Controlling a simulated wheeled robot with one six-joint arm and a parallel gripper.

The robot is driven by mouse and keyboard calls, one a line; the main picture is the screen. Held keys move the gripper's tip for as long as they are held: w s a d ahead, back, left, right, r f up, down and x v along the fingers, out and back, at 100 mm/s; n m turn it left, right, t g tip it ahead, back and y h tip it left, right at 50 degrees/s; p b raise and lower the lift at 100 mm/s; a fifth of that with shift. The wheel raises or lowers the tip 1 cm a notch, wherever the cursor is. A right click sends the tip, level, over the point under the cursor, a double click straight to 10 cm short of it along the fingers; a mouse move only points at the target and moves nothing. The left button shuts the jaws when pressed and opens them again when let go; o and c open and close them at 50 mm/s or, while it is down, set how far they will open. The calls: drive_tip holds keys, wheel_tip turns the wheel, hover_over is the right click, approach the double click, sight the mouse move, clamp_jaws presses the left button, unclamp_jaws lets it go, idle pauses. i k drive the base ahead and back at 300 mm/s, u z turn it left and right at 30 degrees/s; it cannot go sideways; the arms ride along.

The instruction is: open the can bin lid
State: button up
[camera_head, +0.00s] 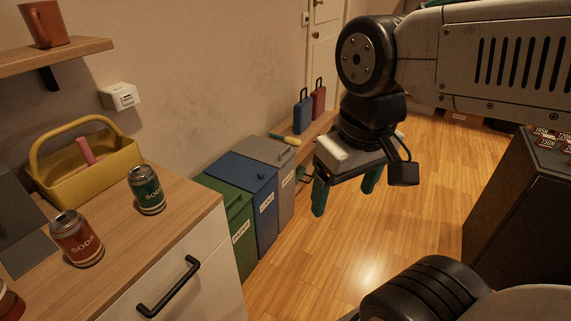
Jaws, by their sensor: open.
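A row of three lidded bins stands along the wall: green (228,205), blue (248,174) and grey (265,150). All three lids look closed.
A counter (190,198) with a green soda can (146,190), a red soda can (77,239) and a yellow caddy (90,165) is at left. Wooden floor (340,250) is clear; a dark cabinet (520,205) stands right.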

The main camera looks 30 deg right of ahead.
sight(245, 174)
drive_tip(key=z, duration=0.15)
drive_tip(key=k, duration=0.65)
drive_tip(key=z, duration=0.55)
drive_tip(key=i, duration=1.15)
drive_tip(key=u, duration=0.7)
drive_tip(key=i, duration=0.3)
drive_tip(key=u, duration=0.35)
